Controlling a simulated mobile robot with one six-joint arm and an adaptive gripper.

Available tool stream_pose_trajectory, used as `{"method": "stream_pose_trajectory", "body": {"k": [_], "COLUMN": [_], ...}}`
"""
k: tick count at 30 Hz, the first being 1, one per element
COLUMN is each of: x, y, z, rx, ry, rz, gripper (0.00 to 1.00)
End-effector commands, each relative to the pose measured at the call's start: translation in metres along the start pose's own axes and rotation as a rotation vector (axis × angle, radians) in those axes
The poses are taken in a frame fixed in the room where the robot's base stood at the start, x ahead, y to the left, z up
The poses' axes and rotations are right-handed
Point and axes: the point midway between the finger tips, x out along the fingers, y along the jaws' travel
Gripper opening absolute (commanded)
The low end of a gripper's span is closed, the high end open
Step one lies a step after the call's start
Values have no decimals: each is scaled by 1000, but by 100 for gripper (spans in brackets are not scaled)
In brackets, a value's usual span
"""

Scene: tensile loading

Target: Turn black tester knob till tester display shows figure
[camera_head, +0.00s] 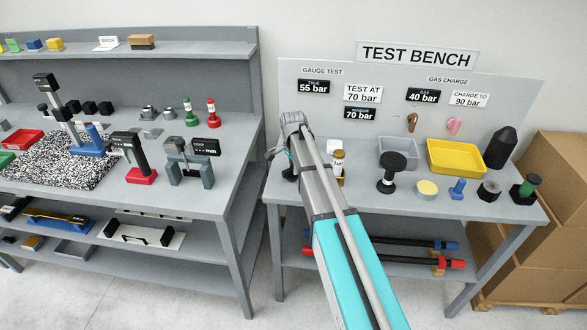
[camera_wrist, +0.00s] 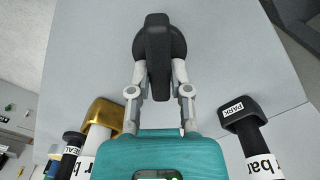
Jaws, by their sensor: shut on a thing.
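In the wrist view, my gripper (camera_wrist: 159,72) is shut on a black knob (camera_wrist: 156,35), a raised grip bar on a round black disc. The two light grey fingers lie on either side of the bar. In the head view, my arm hides most of the gripper and knob; a small black part (camera_head: 289,173) shows left of the arm. On the bench's back panel, a black display (camera_head: 314,87) reads TRUE 55 bar. Another black display (camera_head: 360,114) reads SENSOR 70 bar. A white sign (camera_head: 362,93) between them reads TEST AT 70 bar.
A brass-topped piece (camera_wrist: 104,113) and a black piece labelled PARK (camera_wrist: 239,108) flank my gripper. A black-topped stand (camera_head: 392,161), grey tray (camera_head: 399,146) and yellow tray (camera_head: 466,157) stand right of my arm. A workbench (camera_head: 236,150) is at left.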

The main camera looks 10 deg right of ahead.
Motion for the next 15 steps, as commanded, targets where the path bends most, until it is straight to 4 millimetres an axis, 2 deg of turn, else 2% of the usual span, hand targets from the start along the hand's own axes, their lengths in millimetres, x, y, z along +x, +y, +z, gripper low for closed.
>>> {"method": "stream_pose_trajectory", "body": {"k": [6, 15], "x": [0, 0], "y": [-1, -1], "z": [0, 0], "rx": [-100, -138], "ry": [0, 0], "rz": [0, 0], "gripper": [0, 0]}}
